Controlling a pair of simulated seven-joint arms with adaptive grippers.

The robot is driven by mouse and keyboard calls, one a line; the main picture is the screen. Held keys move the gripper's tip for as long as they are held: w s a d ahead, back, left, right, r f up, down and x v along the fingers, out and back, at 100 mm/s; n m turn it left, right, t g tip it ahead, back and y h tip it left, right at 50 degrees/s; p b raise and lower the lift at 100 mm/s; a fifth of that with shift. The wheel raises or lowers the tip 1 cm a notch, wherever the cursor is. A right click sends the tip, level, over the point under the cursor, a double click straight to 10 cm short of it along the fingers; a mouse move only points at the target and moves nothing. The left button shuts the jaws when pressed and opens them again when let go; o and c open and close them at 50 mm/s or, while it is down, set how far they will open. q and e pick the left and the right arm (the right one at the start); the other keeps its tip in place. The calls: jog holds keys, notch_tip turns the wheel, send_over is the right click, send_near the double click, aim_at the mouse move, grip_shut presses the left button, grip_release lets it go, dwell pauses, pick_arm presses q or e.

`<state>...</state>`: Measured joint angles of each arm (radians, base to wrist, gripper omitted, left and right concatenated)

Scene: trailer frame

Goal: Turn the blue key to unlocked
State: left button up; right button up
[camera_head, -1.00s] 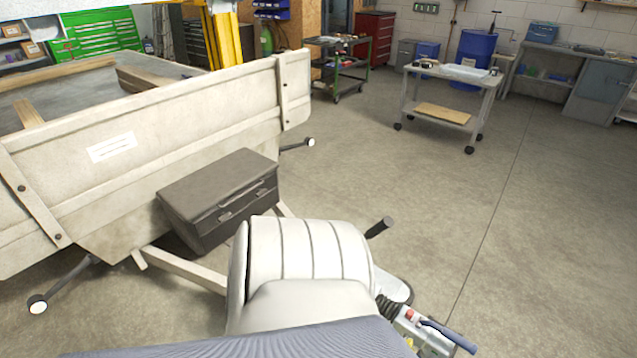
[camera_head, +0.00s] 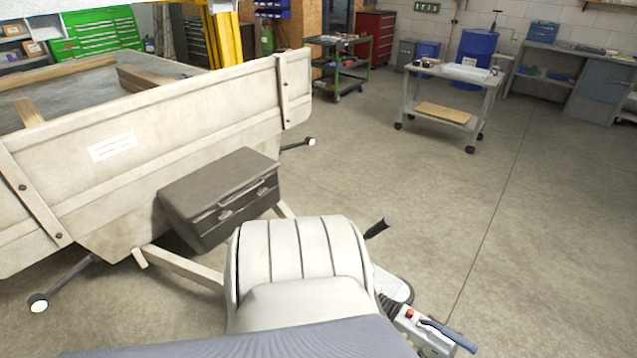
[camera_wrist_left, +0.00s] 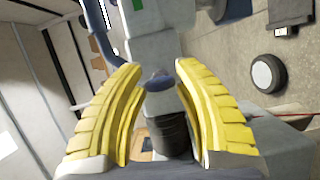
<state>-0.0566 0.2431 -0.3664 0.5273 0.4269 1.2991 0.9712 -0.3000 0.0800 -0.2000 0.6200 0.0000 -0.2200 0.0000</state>
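The blue key (camera_wrist_left: 158,83) shows in the left wrist view as a small dark blue rounded shape in front of a grey housing. My left gripper (camera_wrist_left: 158,68) is open, with its two yellow ribbed fingers on either side of the key. I cannot tell whether either finger touches it. In the head view the coupling (camera_head: 408,322) at the lower right has a red button and a blue lever (camera_head: 447,335). The key and the left gripper's fingers are hidden in the head view. My right gripper is in neither view.
The beige trailer (camera_head: 150,120) fills the left, with a dark toolbox (camera_head: 220,200) on its front. A black-gripped handle (camera_head: 380,227) sticks up near the coupling. A wheeled cart (camera_head: 440,115) stands further back. The floor on the right is clear.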

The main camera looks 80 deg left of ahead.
pick_arm(q)
jog(key=shift+n, duration=0.5)
jog(key=shift+t, duration=0.3)
